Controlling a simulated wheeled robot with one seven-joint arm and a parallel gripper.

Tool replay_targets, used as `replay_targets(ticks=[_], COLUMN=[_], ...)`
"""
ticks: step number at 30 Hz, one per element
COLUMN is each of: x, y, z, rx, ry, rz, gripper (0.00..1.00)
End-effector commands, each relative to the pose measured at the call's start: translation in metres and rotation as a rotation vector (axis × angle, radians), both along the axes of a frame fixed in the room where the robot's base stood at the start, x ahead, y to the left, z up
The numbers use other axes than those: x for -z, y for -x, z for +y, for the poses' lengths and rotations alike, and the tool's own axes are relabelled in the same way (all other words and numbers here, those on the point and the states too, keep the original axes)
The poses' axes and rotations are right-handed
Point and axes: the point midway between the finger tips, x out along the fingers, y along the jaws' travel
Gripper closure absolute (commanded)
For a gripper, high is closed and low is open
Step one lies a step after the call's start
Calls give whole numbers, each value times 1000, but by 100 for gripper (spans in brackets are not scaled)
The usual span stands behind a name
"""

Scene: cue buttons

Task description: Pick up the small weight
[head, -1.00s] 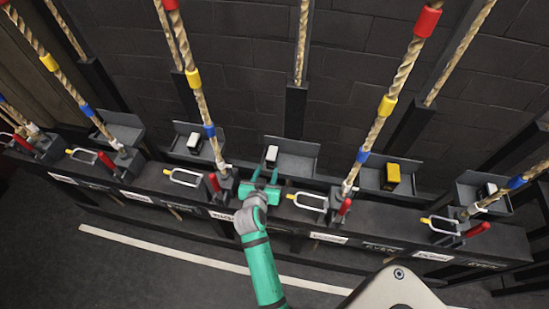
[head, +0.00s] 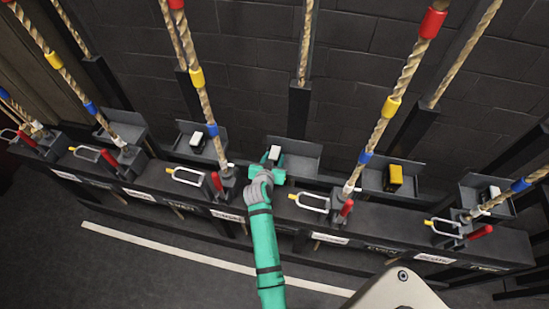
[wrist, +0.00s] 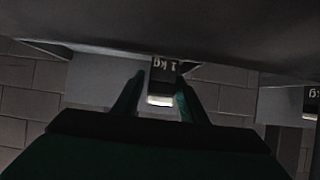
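The small weight (head: 275,152) is a dark block with a white face, sitting in the grey tray (head: 305,158) at the middle of the rack. In the wrist view the weight (wrist: 163,72) shows upside-down "1 KG" lettering and a bright white end. My gripper (head: 269,168) is at the tray's front left, right at the weight. In the wrist view the fingers (wrist: 160,88) are apart, one on each side of the weight, with a visible gap on the left. Contact on the right is unclear.
Similar trays hold another white-topped weight (head: 196,142) to the left, a yellow-topped one (head: 395,177) and another white one (head: 493,192) to the right. Hanging ropes (head: 209,120) and red-handled levers (head: 217,182) flank the middle tray. A brick wall stands behind.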

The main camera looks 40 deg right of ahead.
Motion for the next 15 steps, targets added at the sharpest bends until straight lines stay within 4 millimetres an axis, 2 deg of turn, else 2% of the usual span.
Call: replay_targets(ticks=[4,12,15], x=[5,7,7], y=[-8,-9,-9], z=[-9,-10,-10], rx=[-1,-1,-1], ry=[0,0,0], rz=[-1,-1,-1], gripper=[62,62,86])
